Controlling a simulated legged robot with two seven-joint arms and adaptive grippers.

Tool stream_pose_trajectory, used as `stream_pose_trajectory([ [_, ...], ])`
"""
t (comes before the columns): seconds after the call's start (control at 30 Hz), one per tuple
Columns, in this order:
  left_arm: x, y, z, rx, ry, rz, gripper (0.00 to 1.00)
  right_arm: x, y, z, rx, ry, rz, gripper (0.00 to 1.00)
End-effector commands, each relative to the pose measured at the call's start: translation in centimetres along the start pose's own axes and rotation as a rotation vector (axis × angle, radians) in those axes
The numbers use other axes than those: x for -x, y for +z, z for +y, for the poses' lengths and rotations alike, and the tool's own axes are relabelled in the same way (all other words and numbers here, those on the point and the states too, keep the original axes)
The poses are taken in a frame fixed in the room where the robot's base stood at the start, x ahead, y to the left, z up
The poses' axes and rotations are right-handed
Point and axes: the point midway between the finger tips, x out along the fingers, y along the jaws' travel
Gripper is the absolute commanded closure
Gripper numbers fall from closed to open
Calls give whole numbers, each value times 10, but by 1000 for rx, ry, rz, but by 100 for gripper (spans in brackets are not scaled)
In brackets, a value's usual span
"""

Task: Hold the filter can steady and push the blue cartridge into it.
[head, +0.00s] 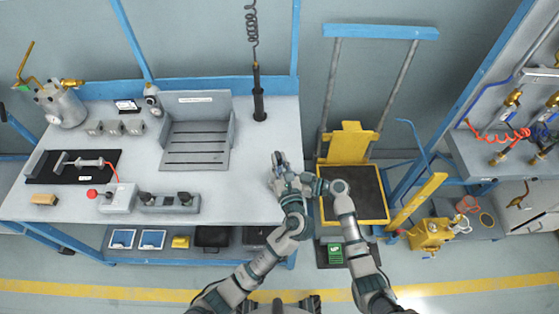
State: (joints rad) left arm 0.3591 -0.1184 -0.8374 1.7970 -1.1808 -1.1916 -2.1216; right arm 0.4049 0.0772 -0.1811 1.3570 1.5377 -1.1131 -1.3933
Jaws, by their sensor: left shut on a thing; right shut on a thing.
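My two grippers are close together over the right end of the grey bench (250,185). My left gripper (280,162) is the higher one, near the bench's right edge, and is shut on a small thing. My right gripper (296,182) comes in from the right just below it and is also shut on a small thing. The fingers and wrists cover most of what they hold. I cannot make out the filter can or the blue cartridge, nor how they sit to each other.
A grey slotted fixture (196,145) and a black upright tool (259,105) on a coiled cord stand left of my grippers. A control box with a red button (117,197) is farther left. A yellow-framed cart (353,207) stands close beside the bench's right edge. The bench middle is clear.

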Motion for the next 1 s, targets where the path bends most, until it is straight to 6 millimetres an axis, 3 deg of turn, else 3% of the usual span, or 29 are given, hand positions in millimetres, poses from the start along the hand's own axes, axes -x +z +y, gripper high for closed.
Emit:
stream_pose_trajectory([
  [0.03, 0, -1, 0, 0, 0, 0, 100, 1, 10, -2, -8, 0, -16, 66],
  [1.0, 0, -19, 0, -1, 0, 1, 100, 1, 10, -2, -8, -1, -16, 66],
])
